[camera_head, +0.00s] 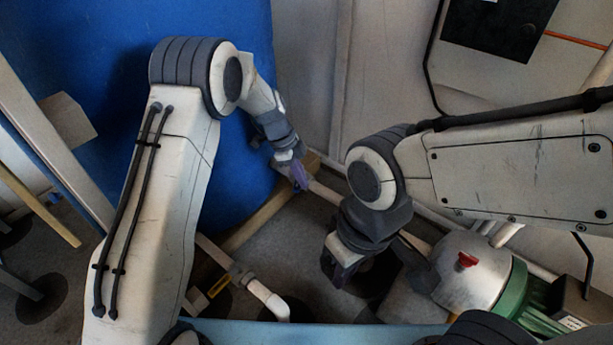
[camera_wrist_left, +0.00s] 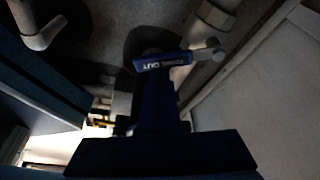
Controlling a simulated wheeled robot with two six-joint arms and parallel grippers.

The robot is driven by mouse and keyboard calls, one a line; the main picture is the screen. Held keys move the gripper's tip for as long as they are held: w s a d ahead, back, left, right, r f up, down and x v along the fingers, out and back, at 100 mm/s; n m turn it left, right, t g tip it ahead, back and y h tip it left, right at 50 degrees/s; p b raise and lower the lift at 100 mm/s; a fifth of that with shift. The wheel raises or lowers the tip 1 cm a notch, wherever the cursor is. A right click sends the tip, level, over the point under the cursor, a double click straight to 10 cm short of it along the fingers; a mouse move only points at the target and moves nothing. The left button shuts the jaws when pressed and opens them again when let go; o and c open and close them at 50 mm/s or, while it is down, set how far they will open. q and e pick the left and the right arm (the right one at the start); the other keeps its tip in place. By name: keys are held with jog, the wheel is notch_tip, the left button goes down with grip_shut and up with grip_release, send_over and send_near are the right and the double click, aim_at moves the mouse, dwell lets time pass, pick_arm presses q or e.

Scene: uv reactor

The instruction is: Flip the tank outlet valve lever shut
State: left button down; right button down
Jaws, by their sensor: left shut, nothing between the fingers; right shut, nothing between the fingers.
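A blue lever handle with white lettering, which seems to read "TANK OUT" (camera_wrist_left: 164,63), shows in the left wrist view. It points left from a pale round fitting (camera_wrist_left: 206,50). My left gripper (camera_head: 297,178) is shut and empty, low beside the blue tank (camera_head: 235,165) in the head view. In the left wrist view its dark fingers (camera_wrist_left: 158,84) end right at the handle; I cannot tell whether they touch it. In the head view the lever cannot be told apart from the gripper. My right gripper (camera_head: 340,270) is shut and empty, pointing down further right.
A pale pipe (camera_head: 325,191) runs right from near my left gripper, behind my right arm. A white pipe elbow (camera_head: 272,302) and a yellow handle (camera_head: 219,287) sit low in front. A metal housing (camera_head: 466,285) with a red knob (camera_head: 467,261) stands at right, close to my right gripper.

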pick_arm(q)
jog(key=shift+a+r+m, duration=0.1)
jog(key=shift+a+m, duration=0.3)
jog(key=shift+m, duration=0.1)
jog(key=shift+a+p, duration=0.2)
jog(key=shift+p, duration=0.25)
jog(key=shift+a, duration=0.15)
jog(key=shift+s+d, duration=0.1)
jog(key=shift+d, duration=0.5)
notch_tip(320, 180, up, 9)
jog(key=p, duration=0.6)
jog(key=shift+a+r, duration=0.2)
